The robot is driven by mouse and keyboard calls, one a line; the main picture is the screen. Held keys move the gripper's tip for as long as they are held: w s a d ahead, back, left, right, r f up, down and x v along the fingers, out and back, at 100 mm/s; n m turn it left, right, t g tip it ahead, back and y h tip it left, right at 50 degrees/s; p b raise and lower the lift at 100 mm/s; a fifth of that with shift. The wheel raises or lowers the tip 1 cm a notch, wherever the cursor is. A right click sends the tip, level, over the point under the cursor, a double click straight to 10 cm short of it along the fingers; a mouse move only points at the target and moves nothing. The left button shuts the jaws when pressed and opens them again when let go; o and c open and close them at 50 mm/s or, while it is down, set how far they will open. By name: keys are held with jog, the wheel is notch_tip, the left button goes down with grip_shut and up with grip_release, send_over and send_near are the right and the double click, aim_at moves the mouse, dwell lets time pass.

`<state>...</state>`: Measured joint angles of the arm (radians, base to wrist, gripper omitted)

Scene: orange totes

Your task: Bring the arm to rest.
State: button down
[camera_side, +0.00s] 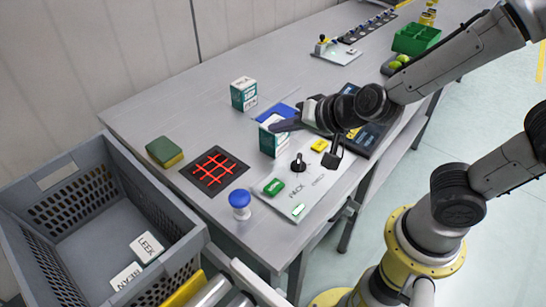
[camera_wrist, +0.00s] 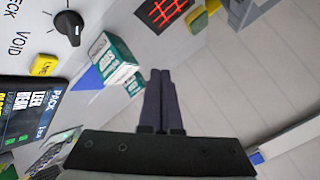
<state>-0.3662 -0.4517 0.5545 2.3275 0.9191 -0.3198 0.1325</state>
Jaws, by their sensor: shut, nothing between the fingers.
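My gripper (camera_side: 276,126) hangs over the table, its dark fingers pointing left in the side view. In the wrist view the two fingers (camera_wrist: 160,72) lie closed together with nothing between them. The fingertips overlap the top of a teal and white box (camera_side: 273,143) in the side view. In the wrist view that box (camera_wrist: 117,52) appears just left of the fingers, and I cannot tell whether they touch.
A second teal box (camera_side: 244,93), a sponge (camera_side: 165,151), a red-grid pad (camera_side: 214,169) and a blue knob (camera_side: 239,199) stand on the table. A control plate (camera_side: 303,183) lies in front, a dark display panel (camera_side: 371,133) right. A grey crate (camera_side: 90,215) holds labelled boxes.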

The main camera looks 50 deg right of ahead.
jog(key=s+d+r+n+y, duration=0.25)
jog(key=s+r+n, duration=0.3)
jog(key=r, duration=0.45)
jog(key=s+d+f+n+g+h, duration=0.1)
jog(key=s+d+f+g, duration=0.1)
jog(key=s, duration=0.4)
jog(key=s+d+f+n+g+h, duration=0.2)
jog(key=s+d+g, duration=0.1)
jog(key=s, duration=0.3)
jog(key=shift+s, duration=0.2)
jog(key=shift+f+n, duration=0.1)
jog(key=shift+n, duration=0.15)
